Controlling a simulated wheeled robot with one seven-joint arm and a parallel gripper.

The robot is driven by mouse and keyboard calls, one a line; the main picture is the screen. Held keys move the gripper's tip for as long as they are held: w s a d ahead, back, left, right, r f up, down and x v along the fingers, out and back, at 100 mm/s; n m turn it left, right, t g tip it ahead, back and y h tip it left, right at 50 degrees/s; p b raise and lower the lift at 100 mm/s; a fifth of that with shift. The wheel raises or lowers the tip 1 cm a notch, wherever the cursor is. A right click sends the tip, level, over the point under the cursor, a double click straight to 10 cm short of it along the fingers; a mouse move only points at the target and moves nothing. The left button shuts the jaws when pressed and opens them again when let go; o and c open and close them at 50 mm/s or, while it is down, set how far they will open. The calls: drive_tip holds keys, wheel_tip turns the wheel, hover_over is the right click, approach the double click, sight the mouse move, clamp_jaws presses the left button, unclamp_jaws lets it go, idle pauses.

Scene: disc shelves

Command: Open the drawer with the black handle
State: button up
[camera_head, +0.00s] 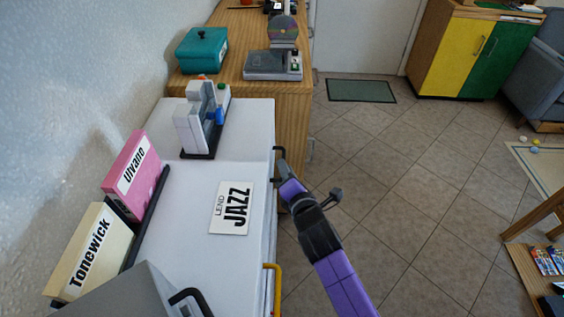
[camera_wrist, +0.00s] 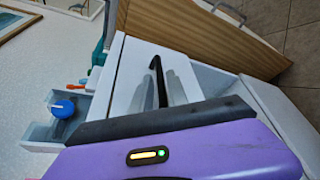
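The white cabinet (camera_head: 245,130) stands along the left wall. Its black handle (camera_head: 278,150) is on the front edge near the far end, and it also shows in the wrist view (camera_wrist: 155,66). My gripper (camera_head: 284,169) reaches this handle from the front. In the wrist view its grey fingers (camera_wrist: 158,92) stand close on both sides of the black handle and appear shut on it. The fingers partly hide the handle. How far the drawer is out cannot be told clearly.
A yellow handle (camera_head: 272,285) is nearer on the same front. Pink (camera_head: 133,176) and cream (camera_head: 90,250) boxes, a JAZZ card (camera_head: 232,208) and a grey-white device (camera_head: 196,125) sit on top. A wooden cabinet (camera_head: 296,100) adjoins behind. The tiled floor (camera_head: 400,180) to the right is mostly clear.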

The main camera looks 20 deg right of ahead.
drive_tip(key=shift+x, duration=1.7)
clamp_jaws()
